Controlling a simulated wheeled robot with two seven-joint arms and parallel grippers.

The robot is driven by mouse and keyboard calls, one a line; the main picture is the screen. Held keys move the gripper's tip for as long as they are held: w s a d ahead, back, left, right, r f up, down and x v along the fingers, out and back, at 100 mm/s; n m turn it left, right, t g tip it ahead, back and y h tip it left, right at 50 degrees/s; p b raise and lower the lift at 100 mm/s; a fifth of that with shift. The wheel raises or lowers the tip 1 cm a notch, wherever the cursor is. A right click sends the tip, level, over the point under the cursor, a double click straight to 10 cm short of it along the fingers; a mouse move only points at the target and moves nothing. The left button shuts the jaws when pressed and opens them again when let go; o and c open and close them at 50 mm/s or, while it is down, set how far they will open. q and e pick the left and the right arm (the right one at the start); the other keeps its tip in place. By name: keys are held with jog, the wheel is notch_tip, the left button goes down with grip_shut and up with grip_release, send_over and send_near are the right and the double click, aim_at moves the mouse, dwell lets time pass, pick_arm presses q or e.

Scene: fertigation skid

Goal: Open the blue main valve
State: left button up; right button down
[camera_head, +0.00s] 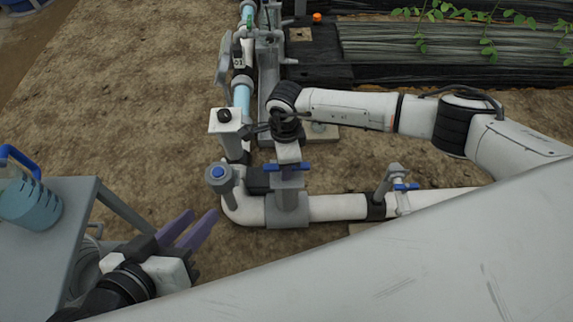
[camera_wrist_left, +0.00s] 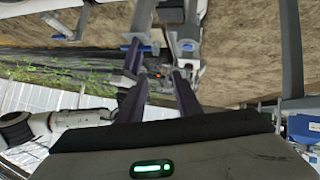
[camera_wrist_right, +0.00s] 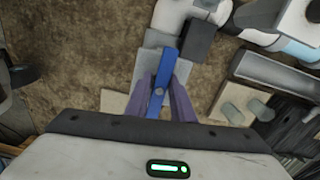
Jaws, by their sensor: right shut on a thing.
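The blue main valve handle (camera_head: 287,167) sits on top of a grey valve body (camera_head: 287,209) in the lower pipe run. In the head view the handle lies crosswise, roughly in line with that pipe. My right gripper (camera_head: 287,174) comes down over it from above and is shut on it. In the right wrist view the blue handle (camera_wrist_right: 164,78) stands between the two purple fingers, which hide part of its sides. My left gripper (camera_head: 203,214) is open and empty at lower left, apart from the pipes; its spread fingers also show in the left wrist view (camera_wrist_left: 158,78).
A smaller blue-handled valve (camera_head: 405,187) sits on the pipe to the right. A blue-capped grey post (camera_head: 218,180) and a white-topped post (camera_head: 226,122) stand close to the left. A grey table (camera_head: 75,205) carries a blue-handled jug (camera_head: 30,203). Bare soil lies left of the pipes.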

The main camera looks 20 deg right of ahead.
jog(key=c, duration=1.5)
grip_release()
jog(key=shift+s+d+f, duration=0.2)
jog(key=shift+d+f, duration=0.45)
jog(key=shift+f, duration=0.05)
pick_arm(q)
jog(key=f, duration=0.3)
jog(key=shift+s+a+f+g, duration=0.15)
jog(key=shift+s+f+g, duration=0.15)
jog(key=shift+s, duration=0.05)
notch_tip(320, 180, up, 4)
jog(key=d, duration=0.1)
pick_arm(e)
jog(key=r+p, duration=0.2)
jog(key=r, duration=0.1)
jog(key=r+p, duration=0.6)
jog(key=r, duration=0.1)
jog(key=shift+w+a, duration=0.15)
jog(key=shift+a, duration=0.15)
jog(key=shift+r+p, duration=0.35)
pick_arm(q)
jog(key=a+f, duration=0.1)
jog(key=a+f+y, duration=0.2)
jog(key=a, duration=0.1)
jog(key=shift+s+g, duration=0.4)
